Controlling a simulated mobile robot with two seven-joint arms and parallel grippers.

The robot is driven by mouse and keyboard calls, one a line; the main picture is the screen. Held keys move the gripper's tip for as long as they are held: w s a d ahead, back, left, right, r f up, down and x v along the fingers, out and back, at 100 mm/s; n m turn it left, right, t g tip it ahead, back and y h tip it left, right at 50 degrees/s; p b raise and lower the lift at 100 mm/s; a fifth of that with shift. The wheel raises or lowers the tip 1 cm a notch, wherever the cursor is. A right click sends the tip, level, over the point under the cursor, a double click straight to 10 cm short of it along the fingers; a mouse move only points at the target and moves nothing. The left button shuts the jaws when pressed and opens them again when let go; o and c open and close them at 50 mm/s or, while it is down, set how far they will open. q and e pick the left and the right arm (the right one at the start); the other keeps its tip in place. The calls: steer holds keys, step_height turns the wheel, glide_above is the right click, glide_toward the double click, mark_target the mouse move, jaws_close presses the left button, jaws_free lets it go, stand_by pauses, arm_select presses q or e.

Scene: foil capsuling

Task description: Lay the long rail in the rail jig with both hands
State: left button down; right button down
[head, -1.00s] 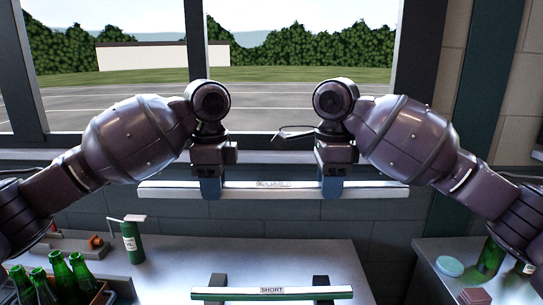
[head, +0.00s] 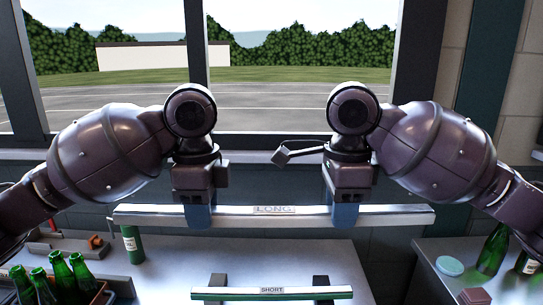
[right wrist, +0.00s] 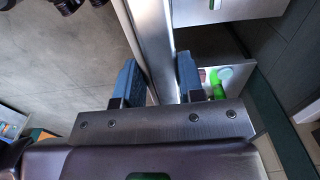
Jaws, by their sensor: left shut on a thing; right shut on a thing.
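The long rail (head: 273,211), a pale metal bar with a label reading LONG, is held level in the air above the table in the head view. My left gripper (head: 197,216) is shut on it left of the label. My right gripper (head: 345,215) is shut on it right of the label. In the right wrist view the rail (right wrist: 153,40) runs between the two blue fingers of my right gripper (right wrist: 160,82). A short rail (head: 272,293) marked SHORT, with a green lower edge, lies across two dark supports (head: 322,282) at the table's front. I cannot tell which fixture is the rail jig.
Green bottles (head: 62,272) stand in a crate at the front left. A green cylinder (head: 132,246) stands behind them, near the rail's left end. A right-hand table (head: 430,262) holds bottles (head: 492,250) and a pale round lid (head: 449,265). The main table's middle (head: 240,256) is clear.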

arm_select(q)
steer(key=shift+s+d, duration=0.1)
steer(key=shift+s, duration=0.3)
arm_select(e)
steer(key=shift+s+a, duration=0.1)
steer(key=shift+s, duration=0.3)
arm_select(q)
steer(key=shift+f, duration=0.1)
arm_select(e)
steer(key=shift+f, duration=0.1)
